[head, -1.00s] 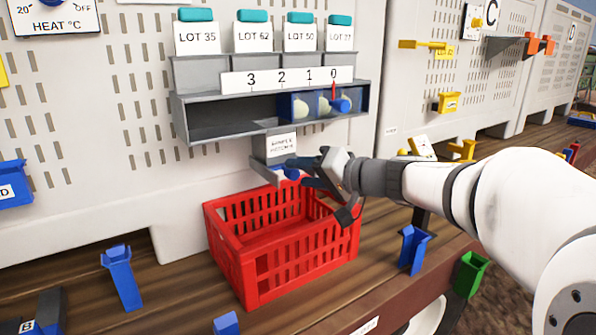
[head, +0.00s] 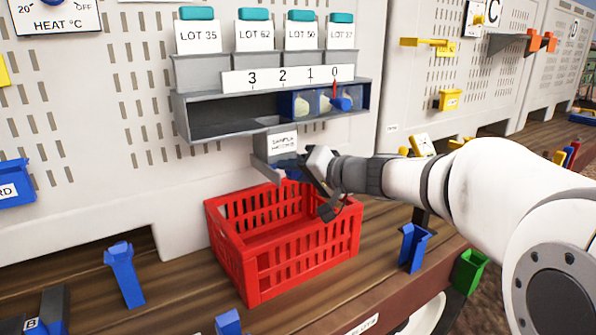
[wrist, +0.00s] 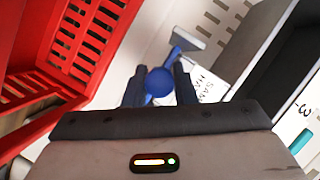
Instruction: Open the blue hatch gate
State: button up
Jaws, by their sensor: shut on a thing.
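The sample hatch (head: 283,143) is a small grey box with a white label, mounted on the pale wall panel above the red crate. Its blue gate shows at the lower end of the hatch in the head view, partly hidden by my gripper (head: 302,173). In the wrist view the blue gate (wrist: 187,40) is a thin blue piece with a round blue knob (wrist: 159,83). The knob sits between the two dark fingers of my gripper (wrist: 159,88), which are shut on it. How far the gate stands open is hard to tell.
The red crate (head: 262,283) stands on the wooden bench right below the hatch and looks empty. A grey shelf (head: 230,131) with a blue carriage (head: 322,103) is above. Blue holders (head: 124,275) and (head: 413,250) stand on either side of the crate.

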grip_shut()
jog(key=shift+s+d+f+b, duration=0.2)
jog(key=shift+b, duration=0.2)
jog(key=s+d+b, duration=0.1)
jog(key=s, duration=0.1)
jog(key=s+d+b, duration=0.1)
jog(key=b, duration=0.1)
jog(key=s+d+b, duration=0.1)
jog(key=s+b, duration=0.1)
jog(key=shift+s+d, duration=0.3)
jog(key=shift+d, duration=0.05)
jog(key=shift+r, duration=0.15)
jog(key=o, duration=0.8)
grip_release()
